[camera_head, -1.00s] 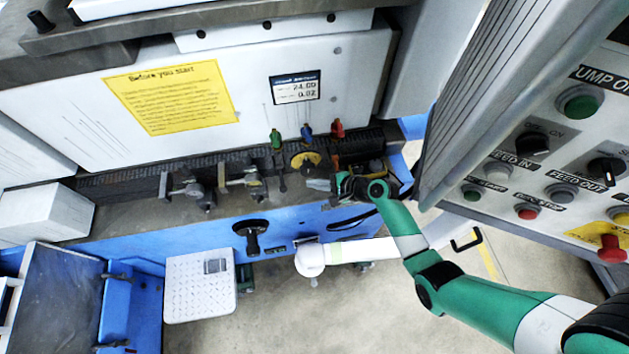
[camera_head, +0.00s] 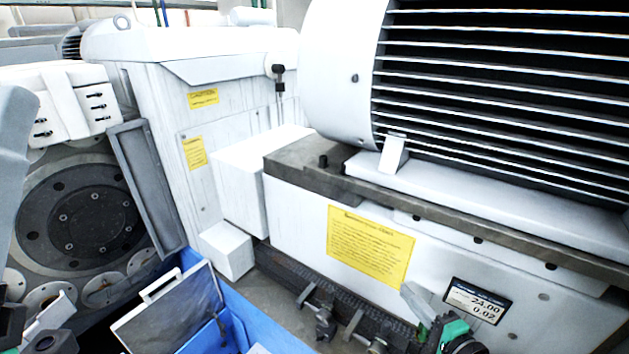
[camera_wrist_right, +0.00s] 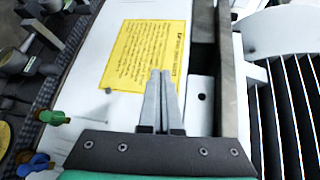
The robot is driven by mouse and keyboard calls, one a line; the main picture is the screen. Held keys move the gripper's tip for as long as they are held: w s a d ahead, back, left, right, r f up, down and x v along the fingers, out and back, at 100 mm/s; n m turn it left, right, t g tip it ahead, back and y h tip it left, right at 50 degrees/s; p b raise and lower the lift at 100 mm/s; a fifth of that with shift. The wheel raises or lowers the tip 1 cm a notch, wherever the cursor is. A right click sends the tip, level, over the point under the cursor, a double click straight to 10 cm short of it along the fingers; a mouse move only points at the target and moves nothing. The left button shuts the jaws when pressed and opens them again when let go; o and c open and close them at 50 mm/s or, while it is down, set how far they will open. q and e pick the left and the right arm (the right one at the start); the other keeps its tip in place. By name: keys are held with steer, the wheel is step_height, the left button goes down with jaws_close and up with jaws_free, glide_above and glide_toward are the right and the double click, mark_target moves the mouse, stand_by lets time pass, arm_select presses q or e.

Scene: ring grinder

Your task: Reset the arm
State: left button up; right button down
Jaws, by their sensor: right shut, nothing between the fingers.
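My right gripper (camera_head: 412,298) shows at the lower right of the head view, its green arm entering from the bottom edge. Its grey fingers are in front of the white machine panel, near the yellow notice (camera_head: 370,246) and the small display reading 24.00 and 0.02 (camera_head: 477,301). In the right wrist view the gripper's two fingers (camera_wrist_right: 160,76) are together with nothing between them, overlapping the yellow notice (camera_wrist_right: 144,50). Whether they touch the panel cannot be told. My left gripper does not show clearly in any view.
Clamp-like levers (camera_head: 326,322) line the rail below the panel. A large finned white housing (camera_head: 340,75) stands above, and a round dark chuck-like disc (camera_head: 92,222) is at left. Green and blue knobs (camera_wrist_right: 54,118) show in the right wrist view.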

steer(key=s+a+r+n+t+y+p, duration=0.1)
steer(key=s+a+r+n+t, duration=0.15)
steer(key=r, duration=0.75)
steer(key=s+a+r+n+t+p, duration=0.1)
steer(key=a+r+n+t, duration=0.15)
steer(key=r, duration=0.85)
steer(key=s+a+r+n+t+y+p, duration=0.1)
steer(key=r+n, duration=0.2)
steer(key=r, duration=0.7)
steer(key=s+d+r+n+t+h, duration=0.3)
steer(key=s+r+n+t, duration=0.3)
steer(key=s+r, duration=0.8)
steer(key=shift+s+d+r+n+t+h, duration=0.25)
steer(key=shift+r+n+h, duration=0.4)
steer(key=shift+n+h, duration=0.35)
